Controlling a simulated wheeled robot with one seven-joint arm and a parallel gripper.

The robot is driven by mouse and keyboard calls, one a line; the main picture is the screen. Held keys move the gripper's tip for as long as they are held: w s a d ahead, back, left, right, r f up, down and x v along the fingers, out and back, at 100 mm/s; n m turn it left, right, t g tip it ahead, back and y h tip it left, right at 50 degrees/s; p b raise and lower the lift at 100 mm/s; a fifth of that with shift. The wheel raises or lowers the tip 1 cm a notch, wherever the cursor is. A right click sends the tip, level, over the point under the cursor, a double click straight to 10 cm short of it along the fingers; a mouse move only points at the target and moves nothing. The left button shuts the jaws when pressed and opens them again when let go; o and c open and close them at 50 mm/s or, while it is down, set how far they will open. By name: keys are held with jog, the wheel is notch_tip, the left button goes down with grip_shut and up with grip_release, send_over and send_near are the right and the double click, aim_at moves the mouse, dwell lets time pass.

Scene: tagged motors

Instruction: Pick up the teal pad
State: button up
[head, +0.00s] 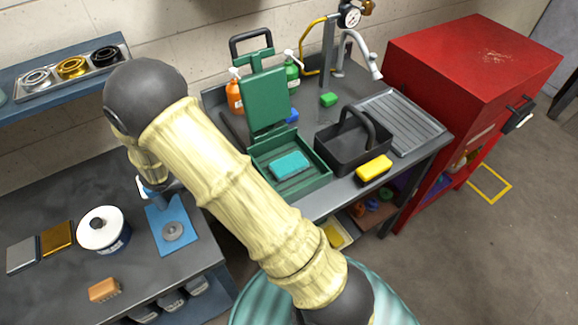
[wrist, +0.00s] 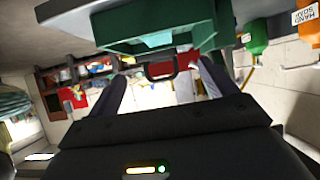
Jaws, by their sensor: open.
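The teal pad (head: 290,166) lies flat inside the tray of an open green case (head: 318,184), whose lid stands raised at the back. In the wrist view, the green case (wrist: 120,22) shows beyond the fingers at the top, with a teal patch (wrist: 158,39) in it that looks like the pad. My gripper (wrist: 160,78) is open, with nothing between its fingers, and is apart from the case. In the head view my arm hides most of the gripper; the pad itself is unobstructed.
A black caddy (head: 340,150) and a yellow sponge (head: 374,168) sit right of the case. A green block (head: 329,100) and soap bottles (head: 235,97) stand behind. A red cabinet (head: 440,100) is at the right. A blue stand (head: 171,229) is on the left bench.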

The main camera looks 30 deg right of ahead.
jog(key=shift+d, duration=0.1)
jog(key=p, duration=0.2)
send_near(287, 164)
jog(key=x, duration=0.4)
jog(key=shift+w+d+f, duration=0.1)
jog(key=shift+w+f, duration=0.1)
jog(key=shift+w, duration=0.05)
jog(key=shift+d+f, duration=0.15)
jog(key=shift+d, duration=0.1)
jog(key=shift+s+d, duration=0.2)
jog(key=shift+d, duration=0.25)
jog(key=p+x, duration=0.1)
jog(key=x, duration=0.3)
jog(key=shift+d+f+p, duration=0.15)
jog(key=shift+f+p, duration=0.05)
jog(key=shift+p, duration=0.1)
jog(key=c, duration=1.2)
